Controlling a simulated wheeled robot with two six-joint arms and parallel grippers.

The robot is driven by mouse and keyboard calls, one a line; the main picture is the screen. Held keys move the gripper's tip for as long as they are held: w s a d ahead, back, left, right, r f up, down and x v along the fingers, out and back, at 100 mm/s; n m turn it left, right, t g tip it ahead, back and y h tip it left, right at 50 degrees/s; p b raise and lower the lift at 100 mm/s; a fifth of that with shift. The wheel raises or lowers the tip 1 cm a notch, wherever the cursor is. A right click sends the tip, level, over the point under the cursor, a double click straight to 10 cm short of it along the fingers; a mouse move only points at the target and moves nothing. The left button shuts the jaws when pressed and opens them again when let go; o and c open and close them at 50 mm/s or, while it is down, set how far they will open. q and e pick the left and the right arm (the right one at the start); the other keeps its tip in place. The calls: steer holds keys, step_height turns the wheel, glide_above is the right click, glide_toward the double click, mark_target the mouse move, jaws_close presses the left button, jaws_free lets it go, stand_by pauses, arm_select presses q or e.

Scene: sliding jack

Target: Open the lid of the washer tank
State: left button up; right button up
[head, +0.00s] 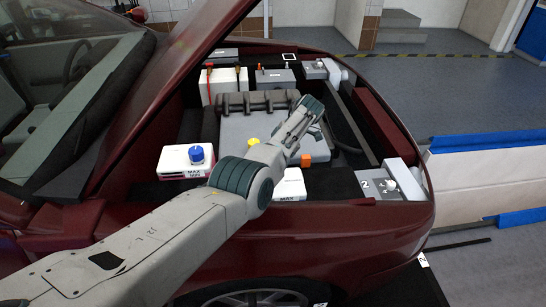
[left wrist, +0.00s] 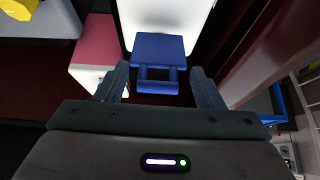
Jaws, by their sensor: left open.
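In the left wrist view, my left gripper (left wrist: 160,83) is open, with one dark finger at each side of a blue lid (left wrist: 158,50). The lid has a squarish top and a bar-like grip, and gaps show between it and both fingers. A white tank (left wrist: 165,14) lies behind the lid. In the head view, a white tank with a blue round cap (head: 196,153) stands left of my arm. My left fingertips cannot be made out there. My right gripper is out of view.
A grey engine cover (head: 235,130) with a yellow cap (head: 253,141) fills the middle of the bay. The battery (head: 224,84) stands behind. The raised hood (head: 200,35) and the dark red fender (head: 330,235) bound the space.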

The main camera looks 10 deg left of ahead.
arm_select(q)
steer(key=b+v, duration=0.3)
steer(key=v, duration=0.4)
steer(key=shift+b, duration=0.4)
steer(key=shift+r, duration=0.15)
